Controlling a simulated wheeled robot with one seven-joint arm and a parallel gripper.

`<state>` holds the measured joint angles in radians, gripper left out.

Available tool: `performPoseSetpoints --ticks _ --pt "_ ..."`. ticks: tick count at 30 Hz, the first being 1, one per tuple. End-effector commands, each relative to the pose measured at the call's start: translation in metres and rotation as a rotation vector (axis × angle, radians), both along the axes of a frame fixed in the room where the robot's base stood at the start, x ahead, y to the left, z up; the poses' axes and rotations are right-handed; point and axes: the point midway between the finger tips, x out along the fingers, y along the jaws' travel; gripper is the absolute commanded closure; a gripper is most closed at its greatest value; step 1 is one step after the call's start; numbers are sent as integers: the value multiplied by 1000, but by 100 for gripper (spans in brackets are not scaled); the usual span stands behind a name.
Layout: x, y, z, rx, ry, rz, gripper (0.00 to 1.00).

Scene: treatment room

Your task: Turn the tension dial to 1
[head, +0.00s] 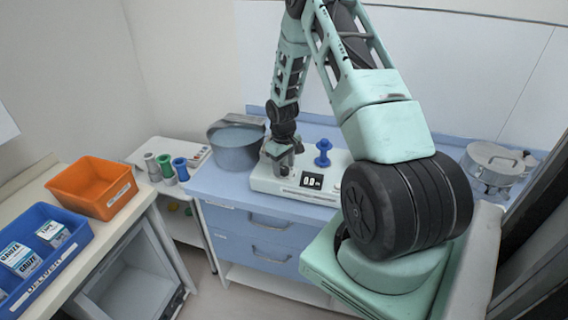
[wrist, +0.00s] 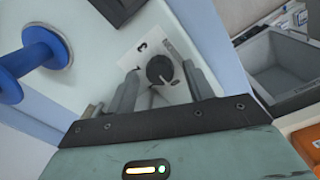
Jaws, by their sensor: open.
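The tension dial (wrist: 159,69) is a small round black knob with a light pointer mark, on a white label with printed digits; a 3 is readable in the wrist view. It sits on a white device (head: 268,183) on the blue cabinet top. My gripper (wrist: 160,84) is open, its two grey fingers on either side of the dial in the wrist view; I cannot tell whether they touch it. In the head view my gripper (head: 281,165) is low over the device's left end and hides the dial. A dark display (head: 311,180) shows light digits too small to read surely.
A blue spool-shaped post (head: 323,153) stands on the device beside my gripper. Orange (head: 118,203) and blue (head: 62,258) bins sit on the left counter.

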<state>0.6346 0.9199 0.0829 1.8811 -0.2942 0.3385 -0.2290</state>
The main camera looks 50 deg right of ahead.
Motion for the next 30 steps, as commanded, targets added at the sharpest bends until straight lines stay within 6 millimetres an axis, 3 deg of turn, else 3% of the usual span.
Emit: performPoseSetpoints --ticks 11,16,30 --pt "0 0 -5 0 0 0 48" --pt "0 0 -5 0 0 0 93" --pt "1 0 -6 -2 -2 -82 93"
